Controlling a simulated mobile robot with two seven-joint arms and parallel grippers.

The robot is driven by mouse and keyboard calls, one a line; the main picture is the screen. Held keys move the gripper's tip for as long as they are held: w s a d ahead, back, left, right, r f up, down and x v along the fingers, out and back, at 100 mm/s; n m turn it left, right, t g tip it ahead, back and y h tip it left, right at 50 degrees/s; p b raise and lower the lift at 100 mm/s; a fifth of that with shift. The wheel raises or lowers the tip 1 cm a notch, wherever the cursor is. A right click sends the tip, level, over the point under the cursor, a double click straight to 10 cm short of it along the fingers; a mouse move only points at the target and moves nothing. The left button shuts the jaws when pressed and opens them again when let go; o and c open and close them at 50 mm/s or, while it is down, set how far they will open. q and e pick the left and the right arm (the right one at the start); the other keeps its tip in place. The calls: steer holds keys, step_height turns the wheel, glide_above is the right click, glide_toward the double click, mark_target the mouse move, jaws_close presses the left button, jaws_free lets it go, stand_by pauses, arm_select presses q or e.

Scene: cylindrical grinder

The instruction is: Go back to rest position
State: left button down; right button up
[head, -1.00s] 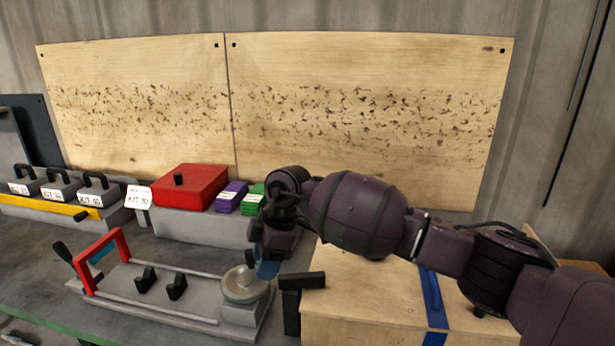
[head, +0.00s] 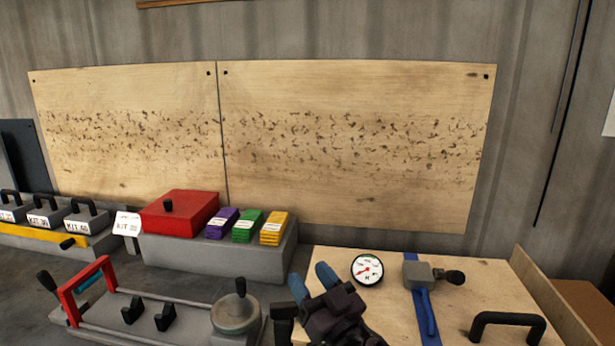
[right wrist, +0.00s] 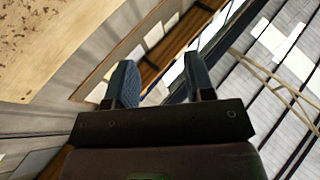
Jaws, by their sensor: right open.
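My right gripper (head: 312,282) shows at the bottom middle of the head view, in front of the wooden box top, with its blue fingertips pointing up and apart. In the right wrist view its two blue fingers (right wrist: 162,88) are spread, with nothing between them. It looks empty and apart from the things around it. My left gripper is not in view.
The grinder fixture (head: 140,310) with a red handle stands at the lower left. Behind it are a red box (head: 180,215) and coloured blocks (head: 243,228). Right of my gripper, a dial gauge (head: 367,270), a blue strap (head: 425,308) and a black handle (head: 508,320) are on the wooden box (head: 470,285).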

steer(key=s+d+f+m+g+h, duration=0.2)
steer(key=s+d+f+m+h, duration=0.2)
steer(key=d+f+h, duration=0.4)
steer(key=s+d+f+m+g+h, duration=0.2)
steer(key=s+d+f+m+h, duration=0.25)
steer(key=d, duration=0.55)
steer(key=s+d+f+n+g, duration=0.1)
steer(key=s+d+f+g, duration=0.25)
steer(key=s, duration=0.35)
steer(key=s+d+f+g, duration=0.3)
steer(key=s+g, duration=0.1)
steer(key=s, duration=0.4)
steer(key=s+d+f+n+g, duration=0.1)
steer(key=s+d+f+g, duration=0.2)
steer(key=s, duration=0.4)
steer(key=w+f+t, duration=0.7)
steer(key=f, duration=0.3)
steer(key=shift+a+f+n, duration=0.25)
steer(key=shift+f+n, duration=0.05)
steer(key=shift+n, duration=0.15)
steer(key=shift+t, duration=0.25)
